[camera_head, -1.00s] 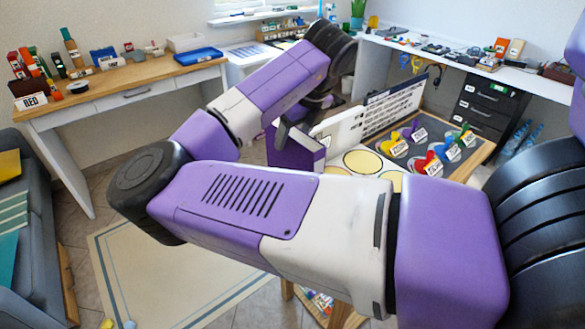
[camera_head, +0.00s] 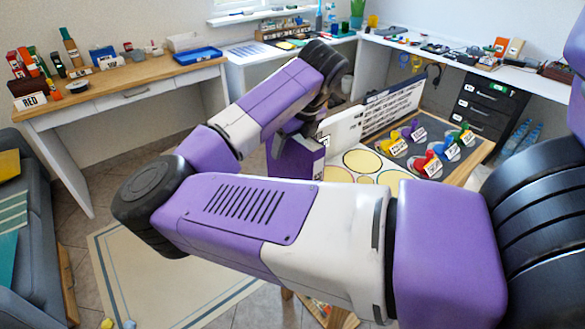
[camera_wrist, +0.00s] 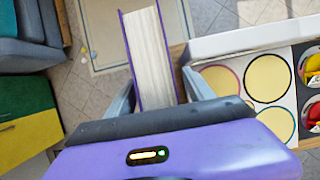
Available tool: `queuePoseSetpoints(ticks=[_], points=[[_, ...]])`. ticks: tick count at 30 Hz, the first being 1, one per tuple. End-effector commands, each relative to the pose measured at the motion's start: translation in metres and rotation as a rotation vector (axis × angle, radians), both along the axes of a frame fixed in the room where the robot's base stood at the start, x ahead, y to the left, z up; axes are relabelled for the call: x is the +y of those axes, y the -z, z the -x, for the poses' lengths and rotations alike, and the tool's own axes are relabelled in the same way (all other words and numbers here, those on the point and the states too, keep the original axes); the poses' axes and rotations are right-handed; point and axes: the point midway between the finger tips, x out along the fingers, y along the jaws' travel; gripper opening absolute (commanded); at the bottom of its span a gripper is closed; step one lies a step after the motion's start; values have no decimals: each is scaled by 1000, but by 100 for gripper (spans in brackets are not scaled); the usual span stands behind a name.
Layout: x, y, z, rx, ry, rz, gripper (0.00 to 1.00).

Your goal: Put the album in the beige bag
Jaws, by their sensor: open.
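The album (camera_wrist: 148,55) has purple covers and a thick pale page block, and stands on edge between my fingers in the wrist view. In the head view its purple cover (camera_head: 292,163) shows at the table's near left corner, partly behind my arm. My gripper (camera_wrist: 157,92) is open, with one grey finger on each side of the album. A gap shows at the left finger; I cannot tell whether the right one touches. The gripper (camera_head: 312,128) is small and dark in the head view. I cannot make out a beige bag in either view.
A white upright panel (camera_head: 343,128) stands right behind the album. The table beside it holds yellow discs (camera_head: 362,161) and colourful pieces on a grey board (camera_head: 430,150). A pale rug (camera_head: 160,265) lies on the floor, with a grey sofa (camera_head: 40,250) at left.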

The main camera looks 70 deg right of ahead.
Motion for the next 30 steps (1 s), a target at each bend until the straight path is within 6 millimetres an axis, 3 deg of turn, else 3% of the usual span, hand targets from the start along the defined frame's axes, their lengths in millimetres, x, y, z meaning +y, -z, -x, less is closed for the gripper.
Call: queuePoseSetpoints(ticks=[10,19,30], points=[[0,1,0,0,0,0,60],[0,1,0,0,0,0,1],[0,1,0,0,0,0,0]])
